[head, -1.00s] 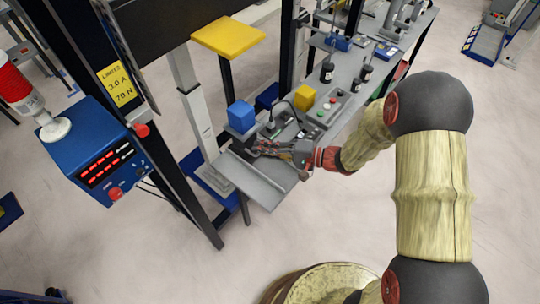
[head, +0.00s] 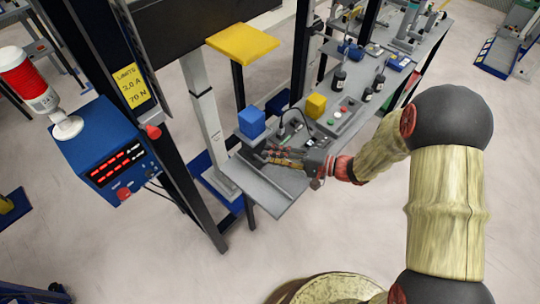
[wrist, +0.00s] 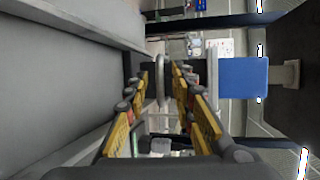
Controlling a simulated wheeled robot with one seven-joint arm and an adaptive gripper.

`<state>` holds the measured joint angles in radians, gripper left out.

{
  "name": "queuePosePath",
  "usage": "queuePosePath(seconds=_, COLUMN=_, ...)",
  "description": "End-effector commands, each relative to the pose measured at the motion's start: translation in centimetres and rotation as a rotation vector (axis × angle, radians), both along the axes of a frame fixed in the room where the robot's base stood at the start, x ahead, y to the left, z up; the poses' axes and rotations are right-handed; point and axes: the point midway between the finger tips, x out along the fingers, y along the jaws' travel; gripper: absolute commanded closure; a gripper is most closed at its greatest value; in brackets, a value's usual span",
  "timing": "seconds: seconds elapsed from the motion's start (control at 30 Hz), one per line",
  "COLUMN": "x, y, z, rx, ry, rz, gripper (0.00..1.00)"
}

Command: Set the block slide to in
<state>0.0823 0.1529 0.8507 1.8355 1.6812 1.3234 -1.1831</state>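A blue block (head: 251,122) sits on a grey support at the near left end of the grey bench, and it also shows on the right in the wrist view (wrist: 243,77). My gripper (head: 264,153) reaches in from the right, low over the bench end, just in front of the block. In the wrist view my gripper (wrist: 161,82) has its yellow-padded fingers apart. A light grey upright bar or handle (wrist: 163,80) appears between them. I cannot tell whether the fingers touch it. The slide's track is mostly hidden behind the gripper.
A grey ledge (head: 262,190) lies in front of the gripper. A yellow block (head: 316,105) and a button panel (head: 341,114) stand further right, with black cylinders (head: 339,80) behind. A blue power supply box (head: 105,150) and dark post stand left. A yellow plate (head: 243,43) is above.

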Motion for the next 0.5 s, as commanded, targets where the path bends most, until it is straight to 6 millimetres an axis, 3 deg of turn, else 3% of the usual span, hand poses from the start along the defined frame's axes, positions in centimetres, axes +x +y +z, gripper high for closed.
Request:
queuePosePath(seconds=0.3, x=-1.4, y=-5.9, z=1.2, rx=-0.001, ry=-0.001, rz=-0.006, gripper=0.75)
queuePosePath(seconds=0.5, x=-2.3, y=-8.8, z=1.8, rx=-0.001, ry=0.001, rz=-0.003, gripper=0.75)
